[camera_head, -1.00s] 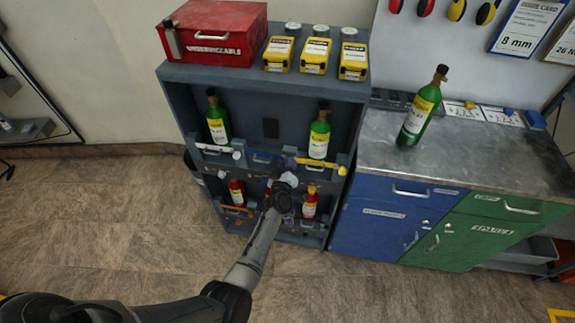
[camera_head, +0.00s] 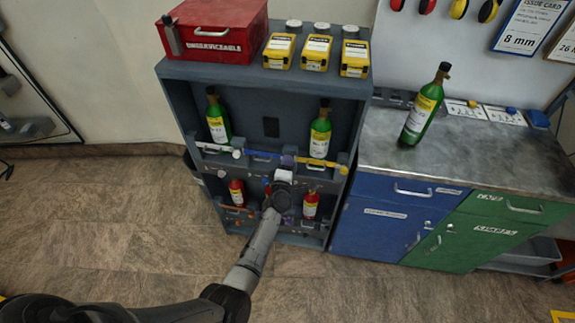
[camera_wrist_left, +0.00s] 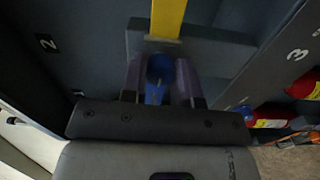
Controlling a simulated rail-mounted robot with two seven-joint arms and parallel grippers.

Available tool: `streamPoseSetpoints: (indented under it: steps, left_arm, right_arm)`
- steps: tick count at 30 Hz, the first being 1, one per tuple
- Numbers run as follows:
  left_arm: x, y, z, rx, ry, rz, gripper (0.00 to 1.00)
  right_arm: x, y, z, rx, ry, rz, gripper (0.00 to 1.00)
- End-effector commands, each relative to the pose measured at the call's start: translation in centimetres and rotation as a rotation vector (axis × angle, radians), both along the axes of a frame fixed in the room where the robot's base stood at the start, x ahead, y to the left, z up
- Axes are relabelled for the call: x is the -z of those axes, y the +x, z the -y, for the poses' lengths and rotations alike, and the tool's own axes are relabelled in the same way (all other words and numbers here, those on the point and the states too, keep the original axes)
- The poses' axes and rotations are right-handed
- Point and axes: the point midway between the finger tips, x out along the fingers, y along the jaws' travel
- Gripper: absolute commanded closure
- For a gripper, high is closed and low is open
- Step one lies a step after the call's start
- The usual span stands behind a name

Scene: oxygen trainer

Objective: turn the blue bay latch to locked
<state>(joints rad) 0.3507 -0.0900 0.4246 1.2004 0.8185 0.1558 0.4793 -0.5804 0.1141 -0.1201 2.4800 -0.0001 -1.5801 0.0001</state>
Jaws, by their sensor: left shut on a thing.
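The blue latch knob (camera_wrist_left: 160,68) sits between the two purple-grey fingers of my left gripper (camera_wrist_left: 160,85) in the left wrist view. The gripper is shut on it. A yellow bar (camera_wrist_left: 168,18) runs from just beyond the knob to the top of that view. In the head view my left gripper (camera_head: 285,164) is at the middle of the grey rack's front, between the upper and lower bays. The yellow bar (camera_head: 322,163) there lies nearly level across the upper right bay, before a green bottle (camera_head: 320,132). The knob is mostly hidden there. My right gripper is not in view.
The grey rack (camera_head: 270,74) carries a red box (camera_head: 212,35) and several yellow cases. Another green bottle (camera_head: 217,117) stands upper left; red bottles (camera_head: 237,192) stand below. A workbench (camera_head: 470,150) with a green bottle (camera_head: 425,103) is at right. The floor at left is clear.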

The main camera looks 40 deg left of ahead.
Motion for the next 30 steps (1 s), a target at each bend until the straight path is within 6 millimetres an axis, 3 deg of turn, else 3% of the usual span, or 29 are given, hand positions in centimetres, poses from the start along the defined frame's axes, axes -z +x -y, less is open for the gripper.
streamPoseSetpoints:
  steps: [22,23,30]
  left_arm:
    - [-0.01,0.00,0.01,0.000,-0.065,0.035,0.96]
    - [-0.01,0.00,0.01,0.000,-0.065,0.035,0.70]
    - [0.00,0.00,0.01,0.000,-0.064,0.035,0.47]
  right_arm:
    - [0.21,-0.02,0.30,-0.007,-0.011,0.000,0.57]
    - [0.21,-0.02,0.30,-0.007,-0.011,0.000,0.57]
    - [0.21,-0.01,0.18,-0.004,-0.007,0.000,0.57]
